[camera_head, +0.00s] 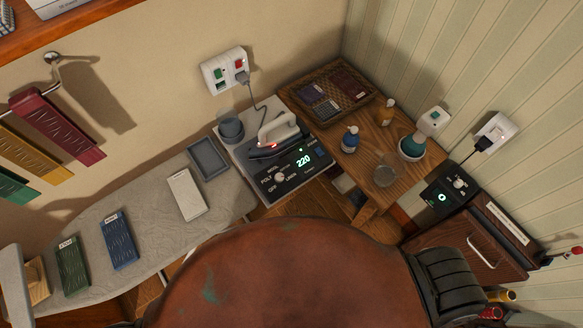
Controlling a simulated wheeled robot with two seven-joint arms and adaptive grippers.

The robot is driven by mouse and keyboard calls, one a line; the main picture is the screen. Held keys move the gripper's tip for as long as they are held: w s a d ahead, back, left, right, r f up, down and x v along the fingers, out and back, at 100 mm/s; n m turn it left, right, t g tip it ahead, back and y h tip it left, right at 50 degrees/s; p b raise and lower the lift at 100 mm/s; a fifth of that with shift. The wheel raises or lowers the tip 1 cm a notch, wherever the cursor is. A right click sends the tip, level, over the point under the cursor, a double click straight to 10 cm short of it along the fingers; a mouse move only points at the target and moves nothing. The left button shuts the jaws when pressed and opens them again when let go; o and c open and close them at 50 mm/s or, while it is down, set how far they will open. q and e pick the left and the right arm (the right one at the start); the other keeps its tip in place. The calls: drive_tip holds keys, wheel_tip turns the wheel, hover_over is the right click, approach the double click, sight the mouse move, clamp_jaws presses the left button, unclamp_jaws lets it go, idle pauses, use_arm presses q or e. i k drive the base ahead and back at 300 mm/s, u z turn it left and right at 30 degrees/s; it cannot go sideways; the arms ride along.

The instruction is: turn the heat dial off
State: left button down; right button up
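The heat dial (280,177) is a small knob on the dark front panel of the iron station (296,172). Labels that seem to read OFF, POLY, WOOL and LINEN ring it; I cannot tell exactly where its pointer sits. The green display (303,160) beside it reads 220. A clothes iron (277,134) with a red light rests on the station, its cord running up to a wall socket. A second black box with a knob (460,183) stands at the right, its display showing 0. Neither of my grippers is in view.
An ironing board (150,222) with folded cloths lies left. A large rust-brown rounded surface (280,275) fills the lower middle.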

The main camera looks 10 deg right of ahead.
sight(279, 177)
drive_tip(key=u, duration=0.85)
drive_tip(key=k, duration=0.85)
drive_tip(key=z, duration=0.7)
